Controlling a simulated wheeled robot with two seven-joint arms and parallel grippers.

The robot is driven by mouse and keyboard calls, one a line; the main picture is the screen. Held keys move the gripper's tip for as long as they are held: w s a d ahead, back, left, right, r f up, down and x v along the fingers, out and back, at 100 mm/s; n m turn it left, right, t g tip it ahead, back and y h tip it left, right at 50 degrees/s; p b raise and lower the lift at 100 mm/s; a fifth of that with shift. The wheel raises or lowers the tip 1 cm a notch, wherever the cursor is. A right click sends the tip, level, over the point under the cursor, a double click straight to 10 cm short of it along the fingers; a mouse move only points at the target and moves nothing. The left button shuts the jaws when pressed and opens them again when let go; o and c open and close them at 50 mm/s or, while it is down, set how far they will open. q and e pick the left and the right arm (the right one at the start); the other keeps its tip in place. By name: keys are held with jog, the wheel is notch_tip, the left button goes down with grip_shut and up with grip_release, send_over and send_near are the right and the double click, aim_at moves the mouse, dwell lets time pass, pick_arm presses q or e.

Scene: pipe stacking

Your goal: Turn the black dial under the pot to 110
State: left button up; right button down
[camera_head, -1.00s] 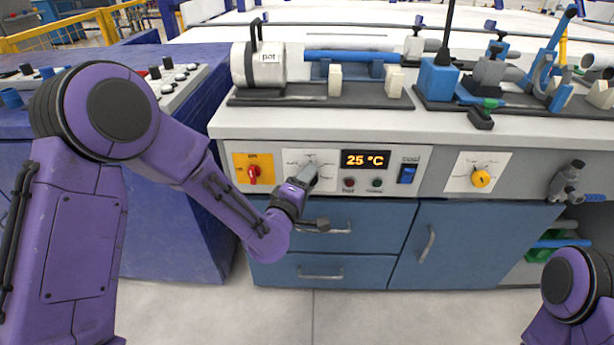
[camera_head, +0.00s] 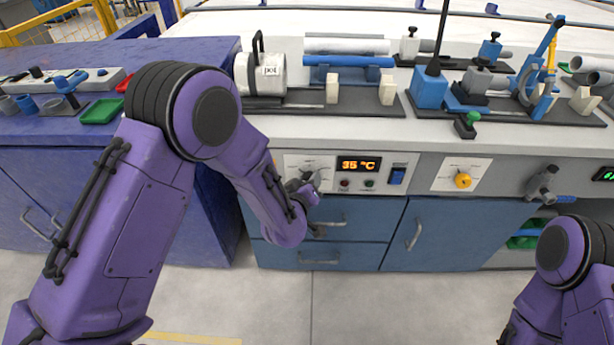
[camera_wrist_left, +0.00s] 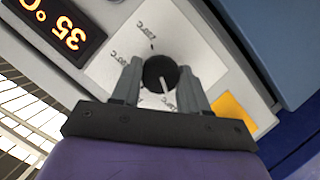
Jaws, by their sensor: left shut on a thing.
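In the head view my left gripper (camera_head: 306,184) covers part of the dial. The orange display (camera_head: 360,164) reads 35 °C. My right gripper is out of view; only part of that arm shows.
A blue switch (camera_head: 397,176) and small buttons sit right of the dial. A yellow knob (camera_head: 463,180) is further right. Blue drawers and a cupboard door (camera_head: 440,235) with handles lie below. Pipes and clamps crowd the bench top.

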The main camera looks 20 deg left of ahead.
pick_arm(q)
jog(key=shift+m+p, duration=0.3)
dwell(0.5)
jog(key=o, duration=1)
jog(key=shift+o, duration=0.2)
jog(key=v, duration=1)
jog(key=shift+s+r+p, duration=0.2)
jog(key=shift+s+p, duration=0.05)
jog(key=shift+p, duration=0.1)
jog(key=shift+d, duration=0.1)
